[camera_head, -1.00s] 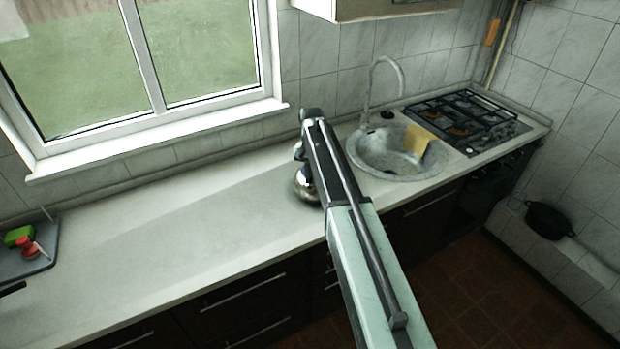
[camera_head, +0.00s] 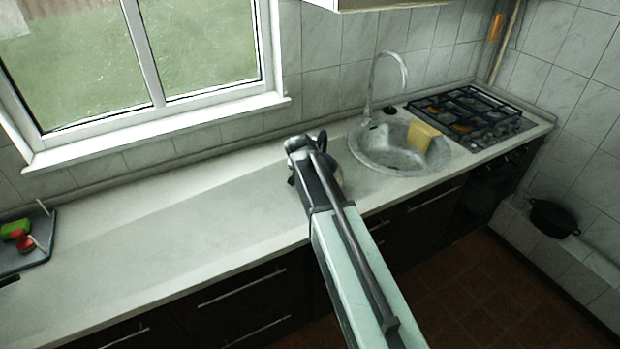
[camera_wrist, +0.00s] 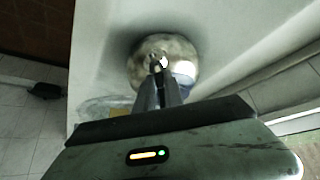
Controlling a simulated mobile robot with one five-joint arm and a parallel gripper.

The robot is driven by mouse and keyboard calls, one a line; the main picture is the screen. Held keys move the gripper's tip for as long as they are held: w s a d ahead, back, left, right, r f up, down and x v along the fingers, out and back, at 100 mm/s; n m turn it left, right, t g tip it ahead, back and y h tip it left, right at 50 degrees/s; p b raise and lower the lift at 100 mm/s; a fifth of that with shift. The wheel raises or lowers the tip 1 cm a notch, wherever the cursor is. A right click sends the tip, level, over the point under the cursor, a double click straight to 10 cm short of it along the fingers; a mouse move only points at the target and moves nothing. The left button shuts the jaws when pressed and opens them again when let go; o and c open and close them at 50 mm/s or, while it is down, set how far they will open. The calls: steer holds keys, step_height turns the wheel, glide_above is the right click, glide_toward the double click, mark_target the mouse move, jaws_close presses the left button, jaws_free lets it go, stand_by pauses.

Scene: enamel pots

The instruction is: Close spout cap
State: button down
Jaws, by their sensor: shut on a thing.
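A shiny metal kettle (camera_head: 337,174) stands on the counter left of the sink, mostly hidden behind my gripper and arm in the head view. Its dark handle (camera_head: 322,141) shows just beyond my gripper. In the wrist view the kettle's round body (camera_wrist: 182,48) is seen from above, beyond the fingers. My gripper (camera_wrist: 158,68) has its fingers close together at a small shiny part by the kettle's spout, which looks like the spout cap. The fingertips hide most of this part, so the cap's angle cannot be told. My gripper (camera_head: 298,143) also shows in the head view.
The round sink (camera_head: 375,160) with a tall tap (camera_head: 371,85) and a yellow cloth (camera_head: 421,135) is right of the kettle. A gas hob (camera_head: 470,115) lies beyond. A tray (camera_head: 30,258) stands far left. The counter (camera_head: 170,235) between is clear.

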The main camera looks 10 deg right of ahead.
steer(key=t+h+b, duration=0.1)
steer(key=b, duration=0.1)
steer(key=s+f+t+b, duration=0.1)
steer(key=t+b, duration=0.1)
steer(key=b, duration=0.1)
steer(key=shift+a+f+h+b, duration=0.15)
steer(key=shift+a+h+b, duration=0.05)
steer(key=shift+h+b, duration=0.2)
steer(key=shift+s+t+b, duration=0.1)
steer(key=shift+t+b, duration=0.6)
steer(key=shift+b, duration=0.25)
steer(key=shift+a+r+t+h, duration=0.1)
steer(key=shift+r+t+h, duration=0.1)
steer(key=shift+t+h, duration=0.15)
steer(key=c, duration=1.4)
jaws_free()
steer(key=shift+c, duration=0.2)
steer(key=p+v, duration=0.3)
steer(key=v, duration=0.4)
steer(key=shift+s+r, duration=0.25)
steer(key=shift+a, duration=0.1)
